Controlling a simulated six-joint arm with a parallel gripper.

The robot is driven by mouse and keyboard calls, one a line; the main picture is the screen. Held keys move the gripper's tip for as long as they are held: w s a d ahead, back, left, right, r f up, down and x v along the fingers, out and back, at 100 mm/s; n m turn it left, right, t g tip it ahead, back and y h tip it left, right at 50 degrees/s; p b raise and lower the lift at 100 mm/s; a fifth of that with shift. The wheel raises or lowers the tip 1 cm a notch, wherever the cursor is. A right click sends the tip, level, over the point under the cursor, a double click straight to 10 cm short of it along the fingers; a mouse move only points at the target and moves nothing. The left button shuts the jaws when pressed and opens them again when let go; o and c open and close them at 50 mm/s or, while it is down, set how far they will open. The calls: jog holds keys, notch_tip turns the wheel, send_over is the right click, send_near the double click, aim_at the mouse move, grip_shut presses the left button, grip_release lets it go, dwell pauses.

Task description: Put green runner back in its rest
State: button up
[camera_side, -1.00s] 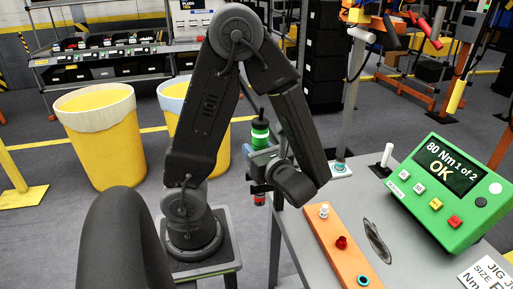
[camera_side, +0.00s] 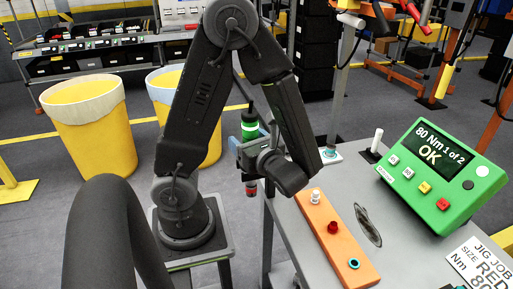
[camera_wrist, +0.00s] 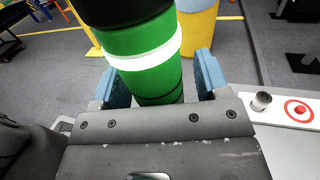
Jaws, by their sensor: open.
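The green runner (camera_side: 249,131) is an upright black-and-green tool with a white band and a red lower end. It stands off the table's left edge. My gripper (camera_side: 247,155) is at the runner, below its white band. In the wrist view, the runner (camera_wrist: 151,72) stands between the two blue fingers of my gripper (camera_wrist: 157,88), with a visible gap at the right finger. The fingers are open around it. What holds the runner up, and its rest, I cannot make out.
The grey table (camera_side: 318,248) carries an orange strip (camera_side: 342,252) with coloured knobs, a green controller (camera_side: 440,172) reading "80 Nm 1 of 2 OK", and a white job card (camera_side: 482,265). Two yellow bins (camera_side: 92,125) stand on the floor behind my arm.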

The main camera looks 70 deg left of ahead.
jog(key=v, duration=1.3)
jog(key=shift+d, duration=0.25)
jog(key=d+r+n+t+h, duration=0.3)
jog(key=r+n+t+h, duration=0.5)
jog(key=n+h, duration=0.7)
jog(key=shift+s+t+h, duration=0.4)
jog(key=shift+t+h, duration=0.7)
jog(key=shift+h, duration=0.1)
jog(key=shift+d, duration=0.1)
dwell(0.3)
